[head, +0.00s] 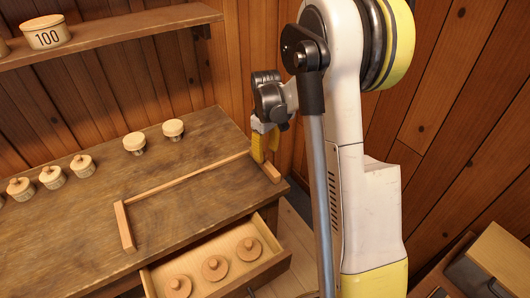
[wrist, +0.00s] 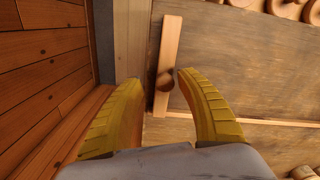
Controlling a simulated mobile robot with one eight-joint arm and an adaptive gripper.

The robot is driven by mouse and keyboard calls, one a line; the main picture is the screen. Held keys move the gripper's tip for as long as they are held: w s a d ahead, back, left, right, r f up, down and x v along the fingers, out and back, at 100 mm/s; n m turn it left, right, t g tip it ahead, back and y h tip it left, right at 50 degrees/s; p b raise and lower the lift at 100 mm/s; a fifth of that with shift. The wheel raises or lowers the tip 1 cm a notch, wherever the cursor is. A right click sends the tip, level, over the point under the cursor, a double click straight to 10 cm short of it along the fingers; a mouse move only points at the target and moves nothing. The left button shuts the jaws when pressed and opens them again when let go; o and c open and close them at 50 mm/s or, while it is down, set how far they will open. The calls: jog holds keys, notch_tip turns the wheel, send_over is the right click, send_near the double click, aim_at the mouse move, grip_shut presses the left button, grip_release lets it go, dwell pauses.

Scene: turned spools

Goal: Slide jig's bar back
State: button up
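The jig lies on the brown workbench, with a thin pale bar (head: 187,181) running between a short left block (head: 124,226) and a short right block (head: 270,172). My gripper (head: 264,152) points down at the bar's right end, over the right block. In the wrist view, my gripper's (wrist: 160,77) yellow fingers are apart. A small dark round piece (wrist: 165,82) shows between the fingertips, against a pale block (wrist: 168,50). I cannot tell whether the fingers touch it. The bar (wrist: 245,121) runs off to the right there.
Several spools stand along the bench's back and left. The bench inside the jig is clear.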

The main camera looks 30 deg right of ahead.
aim_at(265, 153)
jog(key=shift+a, duration=0.15)
notch_tip(265, 153, up, 12)
dwell(0.4)
dwell(0.4)
